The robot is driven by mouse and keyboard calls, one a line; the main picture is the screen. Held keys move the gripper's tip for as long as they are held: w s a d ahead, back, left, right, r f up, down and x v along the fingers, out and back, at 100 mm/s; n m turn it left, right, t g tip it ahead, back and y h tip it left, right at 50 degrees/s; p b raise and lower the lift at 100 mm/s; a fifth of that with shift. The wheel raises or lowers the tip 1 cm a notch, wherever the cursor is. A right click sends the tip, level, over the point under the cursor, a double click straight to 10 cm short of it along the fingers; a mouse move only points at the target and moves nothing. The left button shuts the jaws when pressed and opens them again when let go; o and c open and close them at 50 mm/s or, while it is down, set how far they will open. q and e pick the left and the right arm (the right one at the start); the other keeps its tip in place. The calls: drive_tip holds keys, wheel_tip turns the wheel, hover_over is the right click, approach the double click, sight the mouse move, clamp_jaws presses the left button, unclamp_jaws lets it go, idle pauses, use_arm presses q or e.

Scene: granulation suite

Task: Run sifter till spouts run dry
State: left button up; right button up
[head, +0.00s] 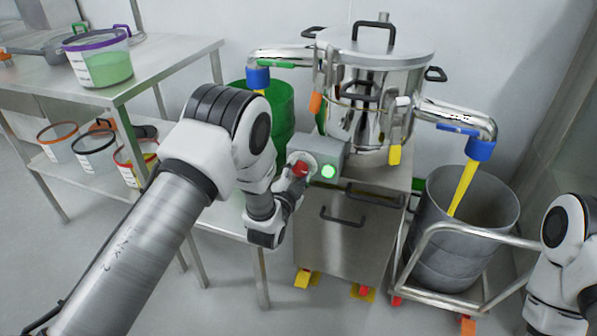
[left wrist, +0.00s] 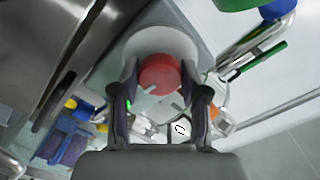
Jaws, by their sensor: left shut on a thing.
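The steel sifter (head: 368,95) stands on a steel cabinet (head: 342,245). Its grey control box (head: 330,155) carries a lit green lamp (head: 328,171) and a red knob (head: 300,168). My left gripper (head: 296,178) is shut on the red knob, which sits between its fingers in the left wrist view (left wrist: 160,74). A yellow stream (head: 462,188) runs from the right spout's blue sleeve (head: 481,149) into a grey drum (head: 436,240). A little yellow shows under the left spout's blue sleeve (head: 258,78), at the green drum (head: 283,112). My right gripper is out of view.
The grey drum stands on a wheeled frame (head: 470,305). A steel table (head: 180,62) at left holds a purple-rimmed tub (head: 107,68) of green material. Several tubs stand on its lower shelf. The floor at front is clear.

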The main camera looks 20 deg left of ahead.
use_arm(q)
drive_tip(key=o, duration=1.1)
drive_tip(key=shift+o, duration=0.2)
drive_tip(key=s, duration=1.2)
drive_tip(key=shift+a, duration=0.15)
